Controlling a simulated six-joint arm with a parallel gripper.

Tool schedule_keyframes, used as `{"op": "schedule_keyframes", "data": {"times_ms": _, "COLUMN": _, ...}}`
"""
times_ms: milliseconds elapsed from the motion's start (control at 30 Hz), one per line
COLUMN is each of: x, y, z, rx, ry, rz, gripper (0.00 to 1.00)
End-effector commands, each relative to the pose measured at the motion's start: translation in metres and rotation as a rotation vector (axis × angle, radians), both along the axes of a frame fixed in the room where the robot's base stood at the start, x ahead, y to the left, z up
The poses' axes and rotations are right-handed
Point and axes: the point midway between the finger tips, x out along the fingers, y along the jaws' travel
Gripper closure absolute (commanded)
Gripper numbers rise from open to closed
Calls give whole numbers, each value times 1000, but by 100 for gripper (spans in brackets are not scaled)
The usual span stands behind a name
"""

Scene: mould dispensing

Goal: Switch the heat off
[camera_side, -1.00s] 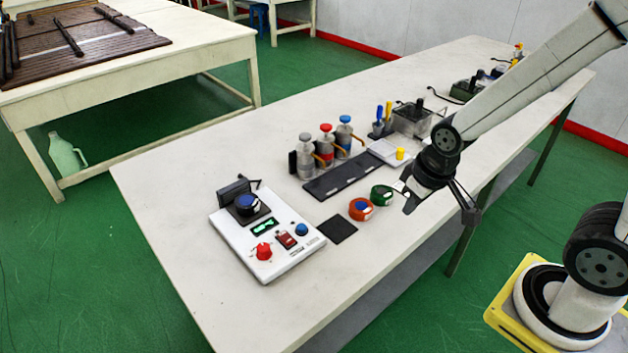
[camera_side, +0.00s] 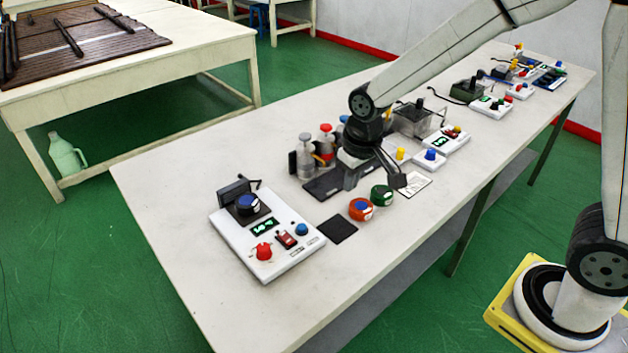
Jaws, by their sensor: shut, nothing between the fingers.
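A white control unit (camera_side: 240,245) lies at the near left of the bench. It carries a red rocker switch (camera_side: 286,240), a red knob (camera_side: 264,252), a blue button (camera_side: 302,229) and a lit green display (camera_side: 265,227). A dark round pot with a blue top (camera_side: 247,204) sits on its black plate. I cannot tell which way the rocker is set. My gripper (camera_side: 351,179) is shut and empty. It is over the middle of the bench, to the right of the unit and apart from it, in front of the bottles.
Capped bottles (camera_side: 306,158) stand behind a dark tray (camera_side: 320,187). An orange tin (camera_side: 361,209) and a green tin (camera_side: 382,195) stand near my gripper. A black mat (camera_side: 338,229) lies beside the unit. More devices (camera_side: 446,138) line the far bench.

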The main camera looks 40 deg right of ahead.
Motion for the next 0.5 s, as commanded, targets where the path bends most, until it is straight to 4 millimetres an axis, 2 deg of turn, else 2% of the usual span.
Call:
{"op": "schedule_keyframes", "data": {"times_ms": 200, "x": 35, "y": 27, "z": 2, "rx": 0, "ry": 38, "rz": 4, "gripper": 100}}
{"op": "schedule_keyframes", "data": {"times_ms": 500, "x": 75, "y": 67, "z": 2, "rx": -6, "ry": 87, "rz": 4, "gripper": 100}}
